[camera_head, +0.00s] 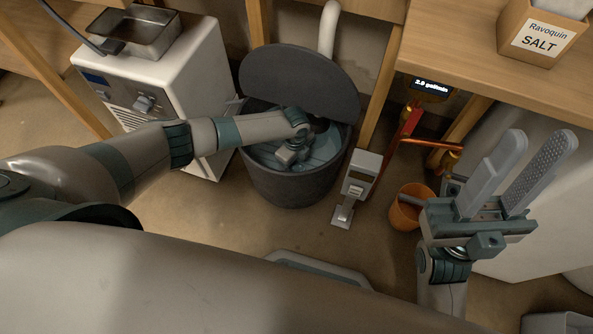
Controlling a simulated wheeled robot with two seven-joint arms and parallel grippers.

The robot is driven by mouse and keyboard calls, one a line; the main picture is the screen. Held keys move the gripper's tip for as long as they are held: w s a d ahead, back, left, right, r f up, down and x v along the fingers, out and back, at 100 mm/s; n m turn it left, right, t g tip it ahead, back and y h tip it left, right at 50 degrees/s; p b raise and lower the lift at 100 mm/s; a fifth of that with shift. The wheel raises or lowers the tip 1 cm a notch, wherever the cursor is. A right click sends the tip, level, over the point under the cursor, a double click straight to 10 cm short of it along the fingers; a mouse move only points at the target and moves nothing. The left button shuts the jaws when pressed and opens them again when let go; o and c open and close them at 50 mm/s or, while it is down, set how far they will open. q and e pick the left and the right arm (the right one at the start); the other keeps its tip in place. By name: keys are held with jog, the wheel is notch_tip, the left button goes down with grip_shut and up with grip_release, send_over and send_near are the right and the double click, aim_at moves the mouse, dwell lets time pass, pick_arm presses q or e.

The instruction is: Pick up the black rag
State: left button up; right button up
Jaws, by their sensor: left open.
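I cannot make out the black rag for certain; a small dark patch (319,125) shows behind my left wrist, but I cannot tell what it is. My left arm reaches over into a round dark grey tub (298,185) with a bluish inside. My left gripper (288,157) points down inside the tub, small and partly hidden by its own wrist. I see nothing held in it. My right gripper (536,142) is raised at the right, fingers up, open and empty, far from the tub.
A dark round lid (300,84) stands upright behind the tub. A white machine (165,75) with a metal tray on top stands to its left. A small grey pedal box (359,178) and an orange bucket (403,213) stand to its right. A wooden counter bears a salt box (541,38).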

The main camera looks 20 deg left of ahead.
pick_arm(q)
jog(key=shift+f, duration=0.85)
jog(key=c, duration=1.1)
